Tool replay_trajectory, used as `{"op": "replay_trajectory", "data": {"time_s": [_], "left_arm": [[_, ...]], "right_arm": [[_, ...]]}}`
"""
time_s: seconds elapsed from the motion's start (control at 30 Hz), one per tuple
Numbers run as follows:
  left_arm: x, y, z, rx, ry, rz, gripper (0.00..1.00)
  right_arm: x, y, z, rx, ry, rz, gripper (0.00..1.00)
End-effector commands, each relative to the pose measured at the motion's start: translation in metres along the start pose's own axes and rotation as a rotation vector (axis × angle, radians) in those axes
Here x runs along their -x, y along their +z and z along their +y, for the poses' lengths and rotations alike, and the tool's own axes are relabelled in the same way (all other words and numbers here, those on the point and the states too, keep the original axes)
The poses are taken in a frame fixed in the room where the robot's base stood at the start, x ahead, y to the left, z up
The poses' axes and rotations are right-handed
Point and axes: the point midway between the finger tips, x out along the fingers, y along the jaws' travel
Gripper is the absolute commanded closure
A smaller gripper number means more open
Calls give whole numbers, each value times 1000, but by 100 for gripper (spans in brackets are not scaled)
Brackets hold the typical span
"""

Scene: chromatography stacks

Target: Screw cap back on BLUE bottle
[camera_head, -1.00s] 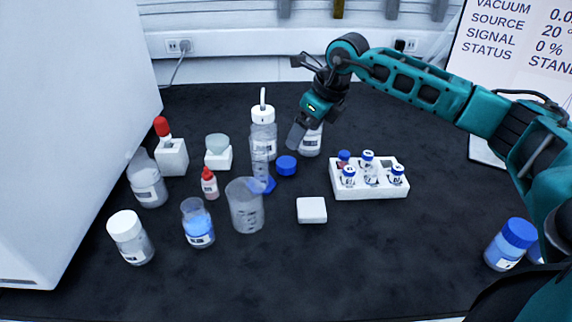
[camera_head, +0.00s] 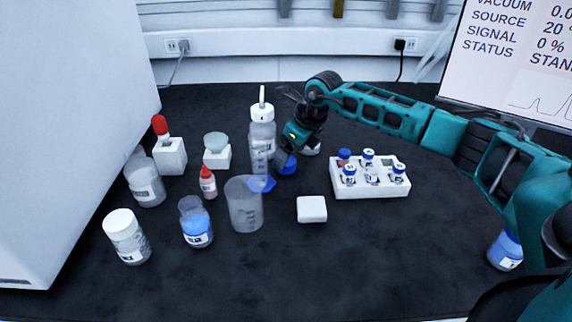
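The blue bottle (camera_head: 196,226) stands uncapped at the front left, a clear bottle with blue liquid and a white label. A blue cap (camera_head: 289,169) lies on the dark bench near the middle, partly covered by my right gripper. My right gripper (camera_head: 283,158) points down right at the cap, its arm coming in from the right. Whether its fingers touch the cap or are closed around it cannot be made out. My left gripper is not in view.
A beaker (camera_head: 245,205) stands right of the blue bottle, with a blue-based cylinder (camera_head: 262,184) behind it. A wash bottle (camera_head: 262,130) stands left of my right gripper. A white vial rack (camera_head: 370,188) is to the right.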

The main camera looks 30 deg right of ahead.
Motion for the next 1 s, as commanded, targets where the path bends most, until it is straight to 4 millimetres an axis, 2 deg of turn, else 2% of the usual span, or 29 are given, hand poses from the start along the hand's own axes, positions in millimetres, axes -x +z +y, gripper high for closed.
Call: {"op": "replay_trajectory", "data": {"time_s": [0.1, 0.2, 0.57, 1.0], "left_arm": [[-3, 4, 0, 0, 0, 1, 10], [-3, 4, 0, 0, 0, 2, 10], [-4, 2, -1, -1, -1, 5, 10], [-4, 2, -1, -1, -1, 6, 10]], "right_arm": [[-18, 0, 0, -2, 2, 1, 16], [-26, 1, 0, 1, 1, 0, 16], [-27, 1, -1, 1, 0, 1, 16], [-27, 1, -1, 0, 0, 0, 58]]}}
